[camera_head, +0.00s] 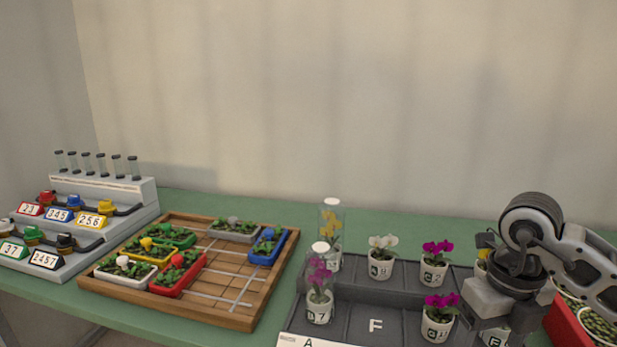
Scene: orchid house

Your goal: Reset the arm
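My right arm comes in from the right edge. Its gripper (496,316) points down over the right part of the dark grey tray (376,323), in front of a yellow-flowered pot and above a white pot (493,339) at the bottom edge. The arm partly hides both pots. I cannot tell whether the fingers are apart or closed, or whether they touch a pot. My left arm and gripper are not in view.
Potted orchids, two under clear covers (320,283), stand in the tray; compartment F is empty. A wooden board (220,314) with coloured planters is left of it. A numbered stepped rack (115,190) stands far left. A red container (565,327) is at right.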

